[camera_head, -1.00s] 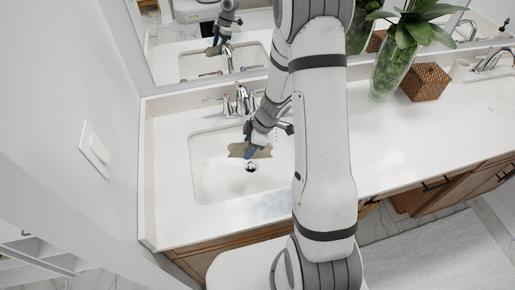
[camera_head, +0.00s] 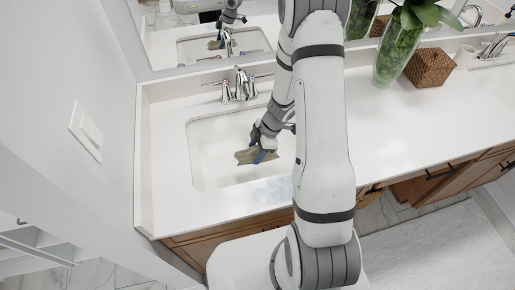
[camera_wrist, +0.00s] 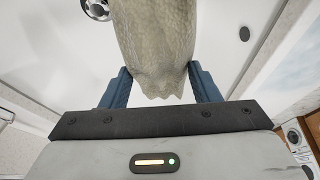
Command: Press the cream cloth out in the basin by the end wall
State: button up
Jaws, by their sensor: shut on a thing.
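The cream cloth (camera_head: 247,157) hangs bunched inside the white basin (camera_head: 210,175) by the end wall. My gripper (camera_head: 263,147) reaches down into the basin at its right part, with blue fingertips at the cloth. In the wrist view, my gripper (camera_wrist: 162,88) has a blue finger on each side of the cloth (camera_wrist: 155,40) and is shut on it. The cloth stretches away from the jaws over the pale basin. Whether its lower part touches the basin floor I cannot tell. The drain (camera_wrist: 97,9) shows at the top left of the wrist view; the head view does not show it.
A chrome faucet (camera_head: 240,87) with handles stands behind the basin. The end wall (camera_head: 110,60) with a switch plate rises at the left. A faint bluish patch (camera_head: 270,191) marks the front counter. A glass vase (camera_head: 393,52) and a woven box (camera_head: 429,68) stand at the back right.

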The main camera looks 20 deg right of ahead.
jog(key=b, duration=0.7)
send_over(253, 175)
jog(key=d, duration=0.1)
notch_tip(253, 175, down, 6)
jog(key=shift+w+d+f+b, duration=0.1)
jog(key=shift+f+b, duration=0.55)
jog(key=shift+f, duration=0.75)
jog(key=shift+w+d+f+b, duration=0.1)
jog(key=shift+f+b, duration=0.5)
jog(key=shift+f, duration=0.8)
jog(key=shift+s+f, duration=0.15)
jog(key=shift+f, duration=0.6)
jog(key=shift+r, duration=0.1)
notch_tip(253, 175, up, 12)
jog(key=p, duration=1.4)
jog(key=shift+r, duration=4)
